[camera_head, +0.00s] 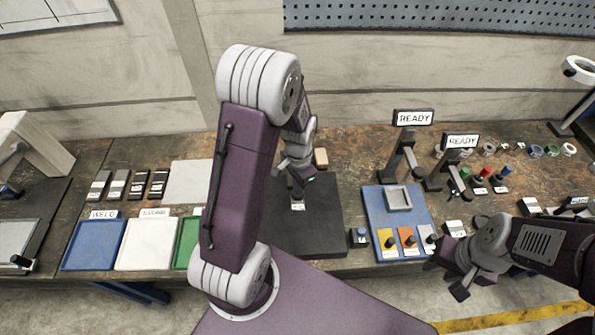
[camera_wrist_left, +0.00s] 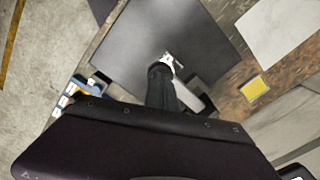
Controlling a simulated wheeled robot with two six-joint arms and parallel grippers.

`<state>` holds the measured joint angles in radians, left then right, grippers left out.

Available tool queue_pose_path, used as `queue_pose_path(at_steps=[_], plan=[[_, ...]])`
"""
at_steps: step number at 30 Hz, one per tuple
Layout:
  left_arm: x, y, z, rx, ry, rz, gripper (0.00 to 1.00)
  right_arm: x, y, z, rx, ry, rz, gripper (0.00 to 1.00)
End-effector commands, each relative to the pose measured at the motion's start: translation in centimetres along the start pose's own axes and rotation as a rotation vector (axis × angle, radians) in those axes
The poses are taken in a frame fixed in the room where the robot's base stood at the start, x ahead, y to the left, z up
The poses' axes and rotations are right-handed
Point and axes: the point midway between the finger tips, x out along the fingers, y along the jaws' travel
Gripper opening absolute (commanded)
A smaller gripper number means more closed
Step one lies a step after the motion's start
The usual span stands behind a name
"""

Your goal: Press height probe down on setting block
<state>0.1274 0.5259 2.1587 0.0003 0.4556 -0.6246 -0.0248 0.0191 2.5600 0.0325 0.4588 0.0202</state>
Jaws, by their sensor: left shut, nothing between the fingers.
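My left gripper (camera_head: 298,190) points down over a black plate (camera_head: 325,225) on the table, its fingers closed and empty. In the left wrist view the closed dark fingers (camera_wrist_left: 160,75) end at a small silver and white part (camera_wrist_left: 172,62) over the plate (camera_wrist_left: 150,35); this may be the height probe, and I cannot tell whether they touch. A small white label (camera_head: 298,206) shows just below the fingers. A tan block (camera_head: 320,158) lies behind the plate; I cannot tell whether it is the setting block. My right gripper (camera_head: 450,275) is open and empty at the table's front right.
A blue tray (camera_head: 415,210) with coloured tags is right of the plate. Blue (camera_head: 95,243), white (camera_head: 146,245) and green trays (camera_head: 188,238) lie at left. My left arm hides part of the table.

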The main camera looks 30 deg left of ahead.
Motion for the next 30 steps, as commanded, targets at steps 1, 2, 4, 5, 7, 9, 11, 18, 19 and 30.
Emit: queue_pose_path(at_steps=[1, 2, 4, 5, 7, 9, 11, 18, 19, 30], plan=[[0.1, 0.1, 0.1, 0.000, -0.004, 0.003, 0.00, 0.0, 0.0, 0.0, 0.000, 0.000, 0.000, 0.36], [0.1, 0.1, 0.1, 0.000, -0.004, 0.003, 0.00, 0.0, 0.0, 0.0, 0.000, 0.000, 0.000, 0.36], [0.1, 0.1, 0.1, 0.000, -0.004, 0.003, 0.00, 0.0, 0.0, 0.0, 0.000, 0.000, 0.000, 0.36], [0.1, 0.1, 0.1, 0.000, -0.004, 0.003, 0.00, 0.0, 0.0, 0.0, 0.000, 0.000, 0.000, 0.36], [0.1, 0.1, 0.1, 0.000, -0.004, 0.003, 0.00, 0.0, 0.0, 0.0, 0.000, 0.000, 0.000, 0.36], [0.1, 0.1, 0.1, 0.000, -0.004, 0.002, 0.00, 0.0, 0.0, 0.0, 0.000, 0.000, 0.000, 0.36], [0.1, 0.1, 0.1, 0.000, -0.004, 0.002, 0.00, 0.0, 0.0, 0.0, 0.000, 0.000, 0.000, 0.36], [-0.4, 0.1, 0.1, 0.000, -0.003, 0.002, 0.00, -0.4, 0.0, -0.1, 0.000, 0.000, 0.000, 0.36], [-0.7, 0.1, 0.1, 0.000, -0.003, 0.002, 0.00, -0.7, 0.0, -0.1, 0.000, 0.000, 0.000, 0.36], [-4.5, 0.0, 0.1, 0.000, -0.002, 0.001, 0.00, -4.1, -0.1, -0.4, 0.000, 0.000, 0.000, 0.36]])
